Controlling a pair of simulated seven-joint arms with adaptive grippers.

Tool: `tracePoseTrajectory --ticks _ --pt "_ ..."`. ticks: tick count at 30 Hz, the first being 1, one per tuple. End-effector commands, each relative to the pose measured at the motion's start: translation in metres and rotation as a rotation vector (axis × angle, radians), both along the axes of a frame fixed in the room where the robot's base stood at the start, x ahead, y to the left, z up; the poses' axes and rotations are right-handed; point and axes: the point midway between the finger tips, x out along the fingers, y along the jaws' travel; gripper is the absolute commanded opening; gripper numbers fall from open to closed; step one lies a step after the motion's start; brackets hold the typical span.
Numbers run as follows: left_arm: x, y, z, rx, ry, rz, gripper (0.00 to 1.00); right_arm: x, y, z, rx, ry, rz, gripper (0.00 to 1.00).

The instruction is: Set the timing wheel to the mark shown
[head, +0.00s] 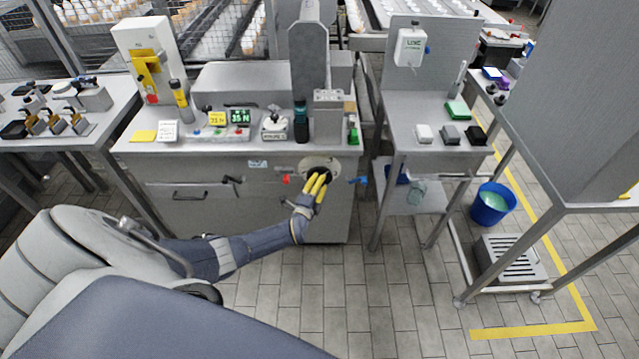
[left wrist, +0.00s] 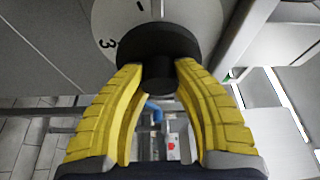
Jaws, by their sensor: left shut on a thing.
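The timing wheel is a pale round dial (head: 334,163) on the front of the grey machine cabinet, with a black knob at its middle. In the left wrist view the pale dial (left wrist: 120,20) shows a printed 3 and a short mark, and the black knob (left wrist: 158,48) stands out from it. My left gripper (head: 318,184) has its yellow fingers shut on the knob from below. In the left wrist view the fingers (left wrist: 158,72) press on both sides of it.
A drawer (head: 188,193) is to the left. A steel side table (head: 432,134) stands to the right, with a blue bucket (head: 490,204) beyond it. The tiled floor before the cabinet is clear.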

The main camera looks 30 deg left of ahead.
Motion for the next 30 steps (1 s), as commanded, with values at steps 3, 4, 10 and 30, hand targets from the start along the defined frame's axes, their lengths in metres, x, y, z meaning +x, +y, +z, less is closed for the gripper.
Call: tracePoseTrajectory --ticks 3,4,10,30 --pt "0.0011 -0.0009 0.0008 -0.006 -0.004 -0.001 0.0 0.0 0.0004 0.0 0.0 0.0 0.0 0.0" --pt "0.0011 -0.0009 0.0008 -0.007 -0.004 -0.001 0.0 0.0 0.0004 0.0 0.0 0.0 0.0 0.0" --pt "0.0012 -0.0008 0.001 -0.007 -0.005 -0.001 0.0 -0.0001 0.0003 0.0 0.0 0.0 0.0 0.0" --pt "-0.0023 -0.0004 -0.0004 -0.006 -0.003 0.0 0.58 0.0001 -0.0056 0.0 -0.006 0.0 0.001 0.0"
